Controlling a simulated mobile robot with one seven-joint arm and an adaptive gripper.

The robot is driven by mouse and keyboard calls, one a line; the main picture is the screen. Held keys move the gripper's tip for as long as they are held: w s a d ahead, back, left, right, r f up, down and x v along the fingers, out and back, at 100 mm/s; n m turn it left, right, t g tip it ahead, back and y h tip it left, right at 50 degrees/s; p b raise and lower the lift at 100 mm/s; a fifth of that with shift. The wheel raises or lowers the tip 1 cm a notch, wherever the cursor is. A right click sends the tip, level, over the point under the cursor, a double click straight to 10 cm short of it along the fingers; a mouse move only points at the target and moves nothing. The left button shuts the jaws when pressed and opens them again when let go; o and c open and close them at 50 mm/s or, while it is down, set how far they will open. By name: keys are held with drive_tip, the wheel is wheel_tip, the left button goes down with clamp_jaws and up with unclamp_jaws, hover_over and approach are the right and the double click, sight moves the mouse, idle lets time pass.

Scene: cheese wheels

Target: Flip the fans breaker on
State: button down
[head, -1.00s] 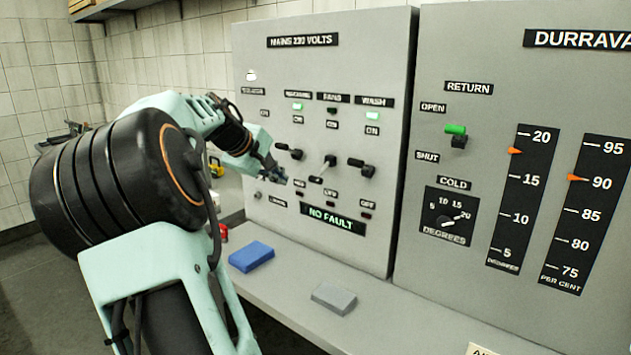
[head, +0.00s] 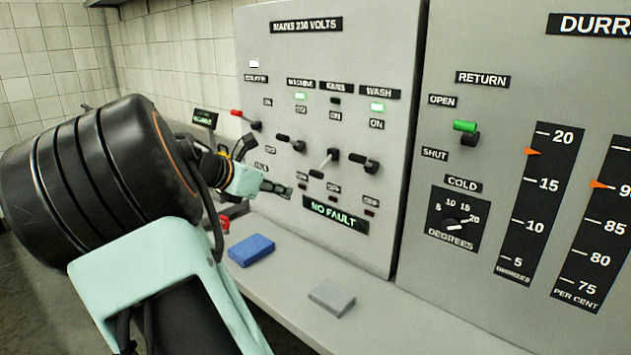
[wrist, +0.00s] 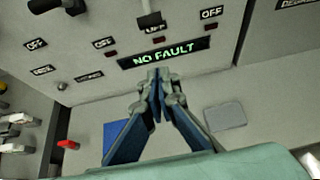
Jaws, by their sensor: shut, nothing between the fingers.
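The fans breaker (head: 333,155) is on the grey mains panel (head: 300,60), under the FANS label (head: 333,87). Its pale lever points down and to the left, ending in a black tip. The lamp (head: 335,101) beneath that label is dark. In the wrist view the fans lever's black tip (wrist: 150,19) shows at the top edge, by an OFF label. My gripper (wrist: 158,75) is shut and empty, its tips in front of the panel near the NO FAULT display (wrist: 165,53). In the head view my gripper (head: 288,190) is below and left of the fans lever, apart from it.
The machine breaker (head: 292,142) and wash breaker (head: 364,163) flank the fans breaker closely; their lamps are green. A red-tipped isolator lever (head: 247,119) is farther left. A blue block (head: 251,250) and a grey block (head: 332,297) lie on the ledge below.

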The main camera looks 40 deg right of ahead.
sight(322, 167)
idle(0.3)
drive_tip(key=s+x, duration=0.1)
drive_tip(key=x, duration=0.9)
drive_tip(key=r, duration=0.1)
drive_tip(key=r+p, duration=0.1)
drive_tip(key=w+r, duration=0.1)
drive_tip(key=r, duration=0.1)
drive_tip(key=shift+d, duration=0.4)
drive_tip(key=shift+r+p, duration=0.1)
drive_tip(key=shift+p, duration=0.25)
